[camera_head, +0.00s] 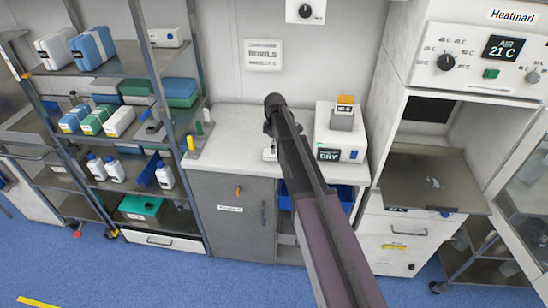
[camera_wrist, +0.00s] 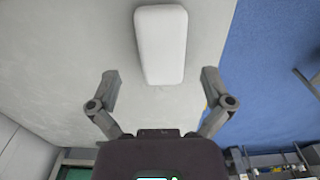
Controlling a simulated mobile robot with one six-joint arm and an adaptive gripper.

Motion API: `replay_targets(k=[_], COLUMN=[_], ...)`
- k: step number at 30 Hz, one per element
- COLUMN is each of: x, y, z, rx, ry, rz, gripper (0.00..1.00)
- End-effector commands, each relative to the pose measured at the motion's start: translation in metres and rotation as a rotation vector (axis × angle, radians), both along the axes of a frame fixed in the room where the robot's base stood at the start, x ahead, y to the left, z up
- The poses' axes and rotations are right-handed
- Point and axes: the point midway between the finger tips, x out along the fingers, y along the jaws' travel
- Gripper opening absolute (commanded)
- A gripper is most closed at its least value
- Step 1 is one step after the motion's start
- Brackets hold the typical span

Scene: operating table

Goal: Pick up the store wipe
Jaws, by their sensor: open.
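A white, rounded oblong block (camera_wrist: 160,45) lies on a pale flat surface in the wrist view. It is the only thing there that could be the store wipe, but no label shows. My gripper (camera_wrist: 160,88) is open and empty, with its two fingers spread left and right below the block in the picture. The block lines up with the gap between the fingers and is apart from both. In the head view my arm crosses the worktop and I cannot make out the gripper's fingers. A small white item beside the arm is partly hidden there.
The pale worktop (camera_head: 235,125) has a white device (camera_head: 340,145) at its right and small bottles (camera_head: 190,143) at its left. A shelf rack (camera_head: 115,65) with boxes and bottles stands left. A heating cabinet (camera_head: 480,60) stands right. Blue floor (camera_wrist: 280,60) lies beyond the worktop edge.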

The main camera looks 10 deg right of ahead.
Motion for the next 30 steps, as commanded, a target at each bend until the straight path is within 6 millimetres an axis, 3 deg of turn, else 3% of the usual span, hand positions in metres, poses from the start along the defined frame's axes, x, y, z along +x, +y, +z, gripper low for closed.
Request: replay_targets(k=[15,30], x=[-0.001,-0.001], y=[0.003,0.003], z=[-0.041,-0.043], rx=[0.000,0.000], ry=[0.000,0.000], rz=[0.000,0.000], gripper=[1.00,1.00])
